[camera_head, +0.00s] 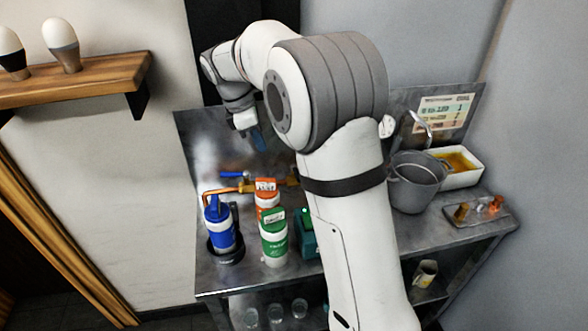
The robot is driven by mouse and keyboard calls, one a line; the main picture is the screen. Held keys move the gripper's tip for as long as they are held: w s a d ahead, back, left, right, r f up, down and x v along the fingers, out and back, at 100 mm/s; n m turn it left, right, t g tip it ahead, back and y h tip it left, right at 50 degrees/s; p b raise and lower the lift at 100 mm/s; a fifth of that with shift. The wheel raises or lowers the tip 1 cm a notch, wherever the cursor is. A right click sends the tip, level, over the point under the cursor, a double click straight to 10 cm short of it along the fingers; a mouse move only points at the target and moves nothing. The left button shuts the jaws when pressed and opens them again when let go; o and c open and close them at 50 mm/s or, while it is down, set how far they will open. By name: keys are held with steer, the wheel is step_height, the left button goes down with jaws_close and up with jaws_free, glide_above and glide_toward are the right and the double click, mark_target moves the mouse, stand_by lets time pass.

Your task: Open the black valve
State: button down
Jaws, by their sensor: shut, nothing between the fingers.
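I cannot make out a black valve; my own arm covers the middle of the bench. Copper and brass pipework (247,188) runs along the back of the metal bench and passes behind my arm. A blue lever (233,175) sits on or just behind this pipework. My gripper (257,139) is shut and empty. It points down in front of the metal back panel, above and a little right of the blue lever, apart from the pipework.
A blue torch-like canister (219,225), an orange-and-white bottle (267,194) and a green-and-white bottle (273,240) stand at the bench's front left. A grey bucket (413,185) and a white tray (470,173) are at right. A wooden shelf (100,78) juts out upper left.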

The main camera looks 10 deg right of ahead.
steer(key=d+f+p, duration=0.1)
steer(key=d+f, duration=0.6)
steer(key=f, duration=0.3)
steer(key=shift+s+f, duration=0.15)
